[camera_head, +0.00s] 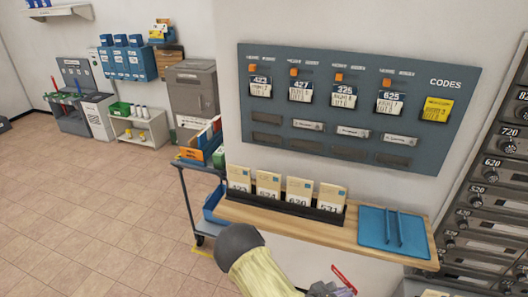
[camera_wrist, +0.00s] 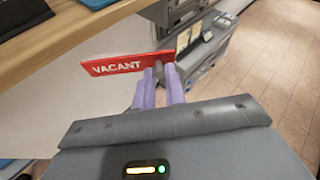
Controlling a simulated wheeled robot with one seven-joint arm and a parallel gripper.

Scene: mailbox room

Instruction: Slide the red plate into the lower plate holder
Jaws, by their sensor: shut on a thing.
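The red plate (camera_wrist: 112,65) with the white word VACANT is held by one end between the purple fingertips of my gripper (camera_wrist: 160,72). In the head view the red plate (camera_head: 344,279) shows edge-on as a thin tilted strip at my gripper (camera_head: 332,290), in front of the wooden shelf. The grey wall board (camera_head: 350,105) carries slots below its numbered cards. The middle row has an empty dark slot (camera_head: 266,118) at left and pale plates in the others. The bottom row slots (camera_head: 308,145) look dark and empty. I cannot tell which is the lower plate holder.
The wooden shelf (camera_head: 285,222) juts out below the board. It bears a black rack (camera_head: 288,204) of envelopes and a blue tray (camera_head: 375,230) at right. A blue cart (camera_head: 193,200) stands left, and a mailbox wall (camera_head: 485,190) right. The left floor is clear.

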